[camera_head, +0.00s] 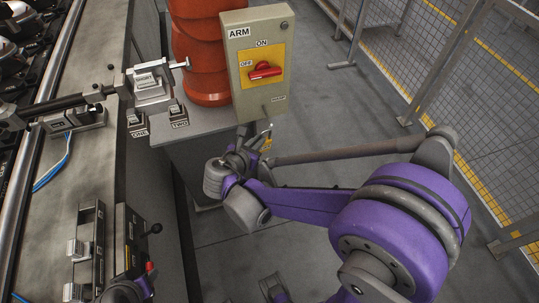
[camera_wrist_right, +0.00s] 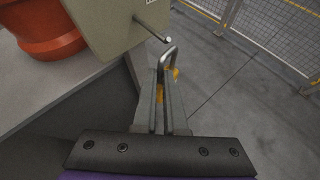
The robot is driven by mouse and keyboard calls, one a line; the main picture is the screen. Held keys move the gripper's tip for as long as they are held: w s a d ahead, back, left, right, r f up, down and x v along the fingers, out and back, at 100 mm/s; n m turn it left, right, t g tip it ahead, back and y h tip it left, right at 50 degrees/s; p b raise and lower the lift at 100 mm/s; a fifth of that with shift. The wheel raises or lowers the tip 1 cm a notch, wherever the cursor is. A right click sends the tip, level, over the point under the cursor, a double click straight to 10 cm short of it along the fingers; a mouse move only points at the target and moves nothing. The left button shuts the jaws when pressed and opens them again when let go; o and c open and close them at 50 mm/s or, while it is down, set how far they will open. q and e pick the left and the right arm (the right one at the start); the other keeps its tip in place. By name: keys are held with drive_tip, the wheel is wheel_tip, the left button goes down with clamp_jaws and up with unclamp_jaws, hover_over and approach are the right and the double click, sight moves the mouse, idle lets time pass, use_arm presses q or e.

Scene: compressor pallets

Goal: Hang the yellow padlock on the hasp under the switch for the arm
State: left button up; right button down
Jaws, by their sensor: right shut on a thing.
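My right gripper (camera_head: 262,138) is shut on the yellow padlock (camera_wrist_right: 174,73), just below the ARM switch box. Most of the padlock's body is hidden between the fingers (camera_wrist_right: 161,100). Its grey U-shaped shackle (camera_wrist_right: 169,53) sticks up past the fingertips. The switch box (camera_head: 238,48) is beige with a yellow plate and a red handle (camera_head: 265,72) lying roughly level. A thin metal hasp pin (camera_wrist_right: 153,30) sticks out at the box's lower part. The shackle appears close to the pin but apart from it.
Orange-red round pots (camera_head: 195,55) are stacked beside the box on a grey stand (camera_head: 205,125). A device marked SHORT (camera_head: 148,88) stands to the left, by the conveyor (camera_head: 35,180). Wire fencing (camera_head: 450,60) is at the right, with clear floor before it.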

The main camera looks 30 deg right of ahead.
drive_tip(key=s+d+m+g+h+b, duration=0.1)
drive_tip(key=s+m+g, duration=0.1)
drive_tip(key=s+m, duration=0.15)
use_arm(q)
drive_tip(key=shift+s+f+b, duration=0.1)
drive_tip(key=shift+f+b, duration=0.85)
drive_tip(key=shift+f, duration=1.05)
use_arm(e)
drive_tip(key=w+d, duration=0.2)
drive_tip(key=w, duration=0.7)
drive_tip(key=shift+d+f, duration=0.35)
drive_tip(key=shift+f, duration=0.1)
drive_tip(key=shift+n, duration=0.25)
drive_tip(key=c, duration=0.9)
unclamp_jaws()
use_arm(q)
drive_tip(key=shift+r+p, duration=0.45)
drive_tip(key=shift+r, duration=0.05)
use_arm(e)
drive_tip(key=v, duration=1.1)
drive_tip(key=shift+w, duration=0.2)
